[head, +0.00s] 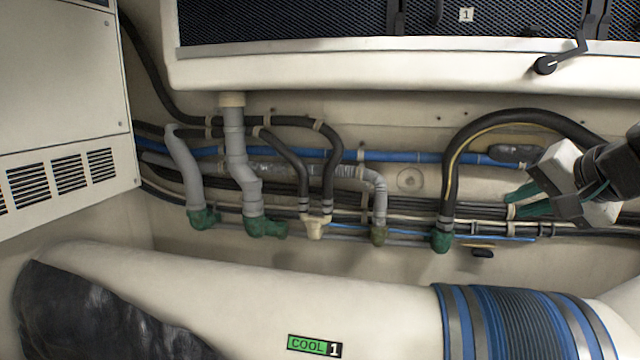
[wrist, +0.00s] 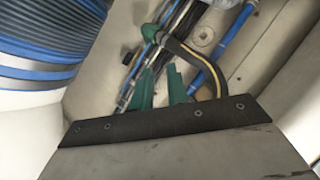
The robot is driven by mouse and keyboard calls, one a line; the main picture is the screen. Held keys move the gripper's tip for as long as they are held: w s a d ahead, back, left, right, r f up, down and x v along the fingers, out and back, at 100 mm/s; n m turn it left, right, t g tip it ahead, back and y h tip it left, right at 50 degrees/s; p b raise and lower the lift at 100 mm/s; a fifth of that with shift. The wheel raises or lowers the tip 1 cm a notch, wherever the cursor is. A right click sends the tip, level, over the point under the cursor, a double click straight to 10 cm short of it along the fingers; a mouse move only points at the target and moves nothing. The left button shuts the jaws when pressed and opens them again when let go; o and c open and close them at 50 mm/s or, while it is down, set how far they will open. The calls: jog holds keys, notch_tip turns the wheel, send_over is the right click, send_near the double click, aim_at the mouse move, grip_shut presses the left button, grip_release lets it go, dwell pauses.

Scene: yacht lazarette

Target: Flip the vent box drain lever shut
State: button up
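A cream box with dark mesh panels (head: 300,60) spans the top of the head view. A black lever with a round knob (head: 545,65) and a bent metal arm sits on its front at the upper right. I cannot tell whether this is the drain lever. A grey pipe (head: 235,140) drops from the box's underside to a green fitting (head: 263,227); no clear lever handle shows there. My gripper (head: 518,200) is at the right, below the black lever and apart from it. In the wrist view its green fingers (wrist: 160,86) stand apart with nothing held.
A black hose with a yellow stripe (head: 450,165) arches beside my gripper to a green fitting (head: 441,240). Blue and black lines run along the wall. A large white duct (head: 230,285) with a blue-striped band (head: 520,320) fills the foreground. A vented white cabinet (head: 65,110) stands left.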

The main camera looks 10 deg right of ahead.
jog(key=s+d+r+m+h, duration=0.2)
jog(key=d+r+m+h, duration=0.25)
jog(key=d, duration=0.55)
jog(key=s+d+r+m+t+h, duration=0.1)
jog(key=s+d+r+m+h, duration=0.3)
jog(key=d, duration=0.6)
jog(key=s+d+r+m+h, duration=0.1)
jog(key=d+r+m+h, duration=0.4)
jog(key=d, duration=0.5)
jog(key=shift+m+y, duration=0.35)
jog(key=shift+y, duration=0.1)
jog(key=x, duration=0.6)
jog(key=shift+w+d+r, duration=0.15)
jog(key=shift+w+r, duration=0.15)
jog(key=shift+w, duration=0.15)
grip_shut()
